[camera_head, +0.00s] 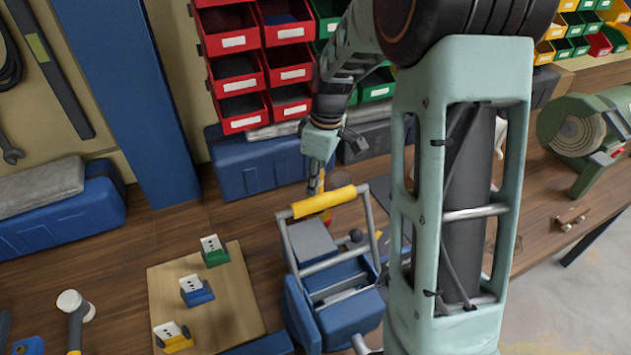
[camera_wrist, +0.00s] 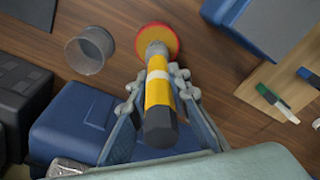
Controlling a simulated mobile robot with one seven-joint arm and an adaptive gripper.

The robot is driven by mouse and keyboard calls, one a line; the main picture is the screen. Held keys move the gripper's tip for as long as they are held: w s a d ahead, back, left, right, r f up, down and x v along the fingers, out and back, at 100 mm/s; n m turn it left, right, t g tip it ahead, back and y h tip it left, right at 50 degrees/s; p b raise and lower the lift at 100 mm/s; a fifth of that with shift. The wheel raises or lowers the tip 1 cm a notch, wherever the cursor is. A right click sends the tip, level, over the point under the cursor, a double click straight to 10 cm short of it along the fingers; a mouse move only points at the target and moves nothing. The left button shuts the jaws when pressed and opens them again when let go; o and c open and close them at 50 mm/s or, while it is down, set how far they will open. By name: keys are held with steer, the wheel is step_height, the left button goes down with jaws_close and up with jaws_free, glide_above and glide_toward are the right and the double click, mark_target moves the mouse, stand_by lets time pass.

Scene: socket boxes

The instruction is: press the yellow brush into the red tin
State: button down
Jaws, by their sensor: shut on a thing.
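The yellow brush (camera_wrist: 157,92) has a dark handle end, a pale band and a grey-white tip. My gripper (camera_wrist: 156,82) is shut on it, one finger on each side, in the wrist view. The round red tin (camera_wrist: 172,33) shows beyond the brush's far tip, with a red rim and orange inside. The tip overlaps the tin in the picture; I cannot tell whether it is inside or only above. In the head view my gripper (camera_head: 318,178) is behind the toolbox's yellow handle, and the tin is mostly hidden there.
A blue toolbox (camera_head: 345,315) with a yellow handle stands just in front of my gripper. A wooden board (camera_head: 225,290) with socket boxes lies to its left. A clear cup (camera_wrist: 84,56) stands left of the tin. Blue cases (camera_head: 240,170) line the back.

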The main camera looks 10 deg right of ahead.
steer(key=shift+f+b, duration=0.4)
steer(key=shift+f, duration=0.15)
stand_by(1.3)
steer(key=shift+s, duration=0.1)
step_height(320, 180, up, 7)
steer(key=p, duration=0.5)
stand_by(0.8)
